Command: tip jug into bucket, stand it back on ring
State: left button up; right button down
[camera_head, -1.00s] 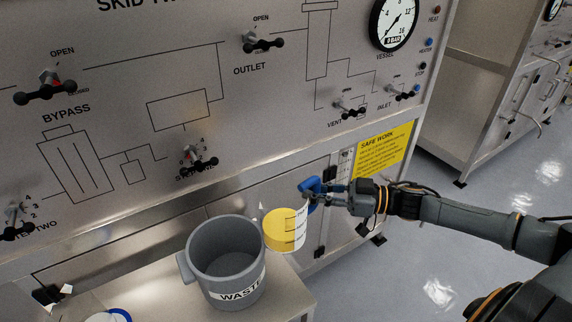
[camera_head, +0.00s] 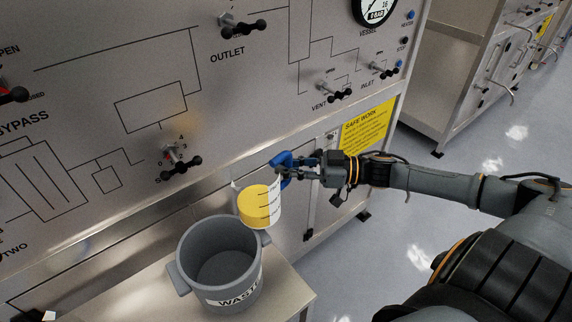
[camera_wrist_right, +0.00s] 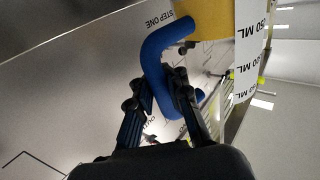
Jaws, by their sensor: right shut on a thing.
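My right gripper (camera_head: 290,170) is shut on the blue handle (camera_head: 284,160) of the jug (camera_head: 275,205). The handle (camera_wrist_right: 153,62) also lies between the fingers in the right wrist view. The clear jug has a white measuring scale and holds yellow liquid (camera_head: 254,203). It hangs in the air by the back right rim of the grey bucket (camera_head: 190,268), which is marked WASTE. Its exact tilt is hard to tell, and I see no liquid pouring. The inside of the bucket looks empty where visible. The ring and my left gripper are not in view.
The bucket stands on a light bench top (camera_head: 285,290) in front of a steel panel (camera_head: 90,90) with several black-handled valves. A yellow safety sign (camera_head: 366,138) is behind my right wrist. Open floor (camera_head: 355,265) lies to the right of the bench.

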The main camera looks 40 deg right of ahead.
aim_at(289, 156)
jog(key=shift+s+a+r+p, duration=0.1)
jog(key=shift+r+p, duration=0.45)
jog(key=shift+p, duration=0.5)
jog(key=shift+r+h+p, duration=0.2)
jog(key=shift+h+p, duration=0.1)
jog(key=shift+p, duration=0.05)
jog(key=r+p, duration=0.1)
jog(key=p, duration=0.1)
jog(key=a+r+n+p, duration=0.1)
jog(key=p, duration=0.1)
jog(key=shift+r+n+h+p, duration=0.3)
jog(key=shift+h, duration=0.1)
jog(key=r+p, duration=0.1)
jog(key=p, duration=0.1)
jog(key=a+r+n+g+h+p, duration=0.1)
jog(key=p, duration=0.1)
jog(key=shift+s+r, duration=0.15)
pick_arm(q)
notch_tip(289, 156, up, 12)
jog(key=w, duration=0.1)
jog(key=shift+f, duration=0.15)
pick_arm(e)
jog(key=shift+a+f, duration=0.1)
jog(key=shift+f, duration=0.1)
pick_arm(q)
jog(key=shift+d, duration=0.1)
